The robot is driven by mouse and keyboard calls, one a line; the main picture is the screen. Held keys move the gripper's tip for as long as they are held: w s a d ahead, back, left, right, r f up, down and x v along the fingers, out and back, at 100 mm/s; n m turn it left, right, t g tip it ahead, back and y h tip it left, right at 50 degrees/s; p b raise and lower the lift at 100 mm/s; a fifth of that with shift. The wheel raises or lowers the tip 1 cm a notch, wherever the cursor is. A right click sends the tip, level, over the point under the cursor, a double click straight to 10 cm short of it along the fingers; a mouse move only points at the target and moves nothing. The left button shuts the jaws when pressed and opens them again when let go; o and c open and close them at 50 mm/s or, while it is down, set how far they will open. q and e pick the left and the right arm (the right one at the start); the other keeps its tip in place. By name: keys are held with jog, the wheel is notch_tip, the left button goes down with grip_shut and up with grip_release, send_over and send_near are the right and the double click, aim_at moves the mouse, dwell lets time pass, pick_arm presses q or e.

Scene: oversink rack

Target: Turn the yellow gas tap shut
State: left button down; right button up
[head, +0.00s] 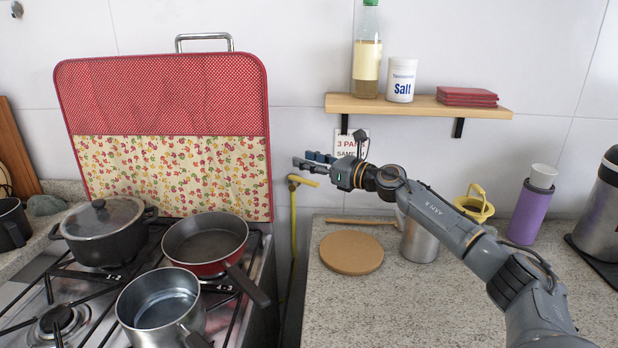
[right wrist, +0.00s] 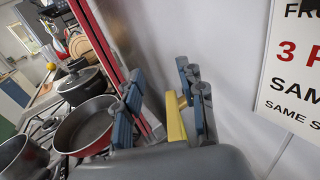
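The yellow gas tap handle (head: 303,181) sits on the wall between the stove and the counter, at the top of a vertical yellow pipe (head: 293,225). In the head view the handle points sideways to the right, across the pipe's line. My right gripper (head: 309,161) reaches in from the right, just above the handle. In the right wrist view its fingers (right wrist: 160,105) are spread apart. The yellow handle (right wrist: 176,117) shows between them, nearer the right-hand finger; I cannot tell whether it touches. My left gripper is not in view.
A red pan (head: 205,243), steel pot (head: 160,300) and lidded black pot (head: 103,230) stand on the stove. The raised stove lid has a red cover (head: 165,95). A shelf (head: 420,107) overhangs a wall sign (head: 347,141). A round board (head: 351,253) lies on the counter.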

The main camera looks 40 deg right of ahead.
aim_at(303, 183)
jog(key=shift+r, duration=1.9)
jog(key=shift+c, duration=0.2)
